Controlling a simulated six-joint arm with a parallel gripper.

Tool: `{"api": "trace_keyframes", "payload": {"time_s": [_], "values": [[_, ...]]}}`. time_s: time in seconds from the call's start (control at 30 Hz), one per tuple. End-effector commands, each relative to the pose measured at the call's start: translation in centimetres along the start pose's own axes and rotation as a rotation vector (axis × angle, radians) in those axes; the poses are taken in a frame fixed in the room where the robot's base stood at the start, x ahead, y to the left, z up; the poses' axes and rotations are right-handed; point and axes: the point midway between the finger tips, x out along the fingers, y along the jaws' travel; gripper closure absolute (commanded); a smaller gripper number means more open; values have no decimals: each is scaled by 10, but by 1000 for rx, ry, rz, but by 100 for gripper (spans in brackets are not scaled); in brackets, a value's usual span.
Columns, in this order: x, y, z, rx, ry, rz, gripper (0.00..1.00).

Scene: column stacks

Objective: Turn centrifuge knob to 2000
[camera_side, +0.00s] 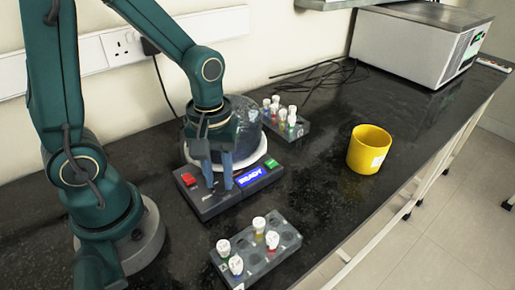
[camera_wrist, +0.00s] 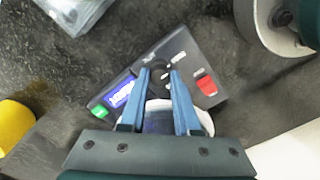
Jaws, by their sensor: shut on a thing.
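The centrifuge (camera_side: 205,206) stands on the dark bench, with a dark sloped front panel and a domed lid behind it. The panel has a red button (camera_side: 189,179), a green button (camera_side: 271,163) and a lit blue display (camera_side: 250,177) that seems to read READY. The knob (camera_wrist: 160,72) is a small dark round part on the panel, in the wrist view between my fingertips. My gripper (camera_side: 219,186) points down over the panel, its blue fingers shut on the knob. The fingers hide most of the knob in the side view, and I cannot read its setting.
A tube rack (camera_side: 288,240) with several white-capped tubes lies in front of the centrifuge. Another tube rack (camera_side: 297,130) stands behind it. A yellow cup (camera_side: 369,150) stands to the right, and a large grey machine (camera_side: 410,45) at the back right. Cables lie behind. Bench between cup and front rack is clear.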

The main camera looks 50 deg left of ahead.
Motion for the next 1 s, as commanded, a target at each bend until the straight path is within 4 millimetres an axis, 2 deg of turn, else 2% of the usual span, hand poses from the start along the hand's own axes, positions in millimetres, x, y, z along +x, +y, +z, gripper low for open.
{"api": "trace_keyframes", "payload": {"time_s": [0.03, 0.07, 0.1, 0.13, 0.5, 0.8, 1.0], "values": [[0, 0, -1, -2, 2, 2, 100], [0, 0, -1, -2, 2, 2, 62], [0, 0, -1, -2, 2, 2, 46], [0, 0, -1, -1, 2, 2, 39], [-3, 1, -1, 0, 3, 2, 39], [-37, 1, -2, 0, 6, 5, 39], [-50, 0, -1, -1, 2, 2, 39]]}}
